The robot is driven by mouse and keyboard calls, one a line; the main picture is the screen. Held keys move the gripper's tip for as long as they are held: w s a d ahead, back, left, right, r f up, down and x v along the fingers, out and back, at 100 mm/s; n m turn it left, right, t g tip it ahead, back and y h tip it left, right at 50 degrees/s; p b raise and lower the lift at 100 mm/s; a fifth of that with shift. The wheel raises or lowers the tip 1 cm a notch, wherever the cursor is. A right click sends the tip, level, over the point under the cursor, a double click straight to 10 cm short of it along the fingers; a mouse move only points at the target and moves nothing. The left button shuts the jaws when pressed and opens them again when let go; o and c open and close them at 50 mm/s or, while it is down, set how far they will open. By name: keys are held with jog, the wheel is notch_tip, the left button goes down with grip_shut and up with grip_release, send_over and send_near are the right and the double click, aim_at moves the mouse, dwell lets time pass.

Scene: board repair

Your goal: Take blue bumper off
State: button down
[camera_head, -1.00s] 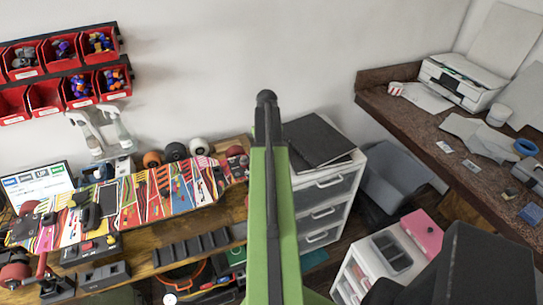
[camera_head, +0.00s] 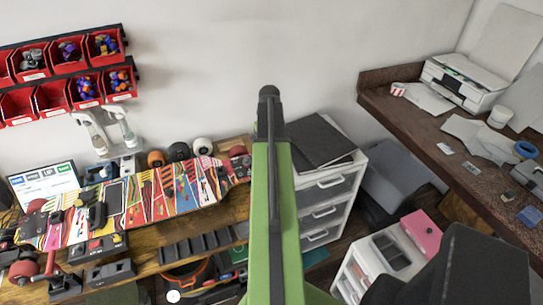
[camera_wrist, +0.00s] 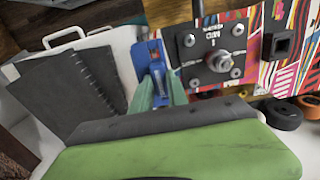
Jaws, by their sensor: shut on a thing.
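My gripper (camera_wrist: 160,91) is shut on a blue piece (camera_wrist: 153,58) with a small red-orange mark. I cannot tell if this is the blue bumper. It stands beside a dark square plate (camera_wrist: 190,43) with bolts and a round metal part on a colourful board (camera_wrist: 254,24). I cannot tell if it touches the plate. No other blue part shows on the plate. In the head view, the board (camera_head: 147,200) lies on the wooden bench, and my arm hides the gripper.
Wheels (camera_wrist: 282,114) lie beside the board in the wrist view. A white drawer unit (camera_head: 330,207) stands right of the bench, with a dark folder (camera_head: 320,145) on top. Red bins (camera_head: 86,90) hang on the wall. A brown counter (camera_head: 410,107) is at the right.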

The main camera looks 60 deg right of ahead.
jog(key=shift+r+p, duration=0.45)
jog(key=shift+r, duration=0.2)
notch_tip(320, 180, up, 7)
jog(key=p, duration=0.7)
